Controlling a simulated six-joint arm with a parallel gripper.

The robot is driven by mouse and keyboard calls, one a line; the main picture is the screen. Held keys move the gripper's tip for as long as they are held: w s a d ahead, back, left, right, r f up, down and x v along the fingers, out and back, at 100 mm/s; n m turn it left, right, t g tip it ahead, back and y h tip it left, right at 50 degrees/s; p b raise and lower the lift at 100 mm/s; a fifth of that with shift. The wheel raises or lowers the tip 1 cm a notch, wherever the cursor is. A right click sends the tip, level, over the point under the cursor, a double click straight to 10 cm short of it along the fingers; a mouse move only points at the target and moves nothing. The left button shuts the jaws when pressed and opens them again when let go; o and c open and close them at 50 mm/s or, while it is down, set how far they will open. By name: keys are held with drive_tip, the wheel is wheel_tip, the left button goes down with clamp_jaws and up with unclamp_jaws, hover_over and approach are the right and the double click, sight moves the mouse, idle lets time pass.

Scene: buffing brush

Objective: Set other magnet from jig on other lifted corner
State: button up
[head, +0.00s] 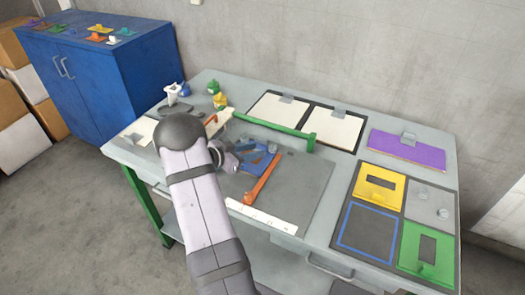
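My gripper (226,158) is over the middle-left of the bench, small and partly hidden behind my own arm; its finger opening cannot be made out. Just right of it a blue piece (262,152) lies on the dark grey mat (305,180), with small grey bits near it. An orange bar (262,180) lies slanted at the blue piece's right side. A white strip with small dark marks (262,215) lies along the mat's front edge. I cannot tell which things are the magnets, the jig or the lifted corner.
A green bar (272,130) runs behind the mat. White sheets with grey clips (279,112) and a purple board (406,150) lie behind. Yellow (379,184), grey (429,205) and green plates (427,248) fill slots at right; a blue-outlined slot (368,229) is empty. Small figures (218,98) stand back left.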

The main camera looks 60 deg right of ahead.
drive_tip(key=shift+v, duration=2.15)
drive_tip(key=w+t, duration=0.1)
drive_tip(key=w, duration=0.1)
drive_tip(key=w+a+r+n+t, duration=0.1)
drive_tip(key=w+t, duration=0.1)
drive_tip(key=w, duration=0.1)
drive_tip(key=w+a+n+t, duration=0.1)
drive_tip(key=w, duration=0.1)
drive_tip(key=shift+w+r+t, duration=0.15)
drive_tip(key=shift+w+t, duration=0.15)
drive_tip(key=w+a+r+n+t+y, duration=0.2)
drive_tip(key=w+a+n+t+y, duration=0.2)
drive_tip(key=w+a+n+t, duration=0.7)
drive_tip(key=w+a+f+n+g+y, duration=0.15)
drive_tip(key=a+y, duration=0.45)
drive_tip(key=a, duration=1.3)
drive_tip(key=s+a+f+n+g+y, duration=0.1)
drive_tip(key=s+a+n+g+y, duration=0.25)
drive_tip(key=s+a, duration=0.55)
drive_tip(key=s+a+f+n+g, duration=0.1)
drive_tip(key=s+a+n+g, duration=0.3)
drive_tip(key=s, duration=1.1)
drive_tip(key=shift+a+f+g+h, duration=0.2)
drive_tip(key=shift+a+g+h, duration=0.25)
drive_tip(key=shift+a+g, duration=0.15)
drive_tip(key=shift+w, duration=0.1)
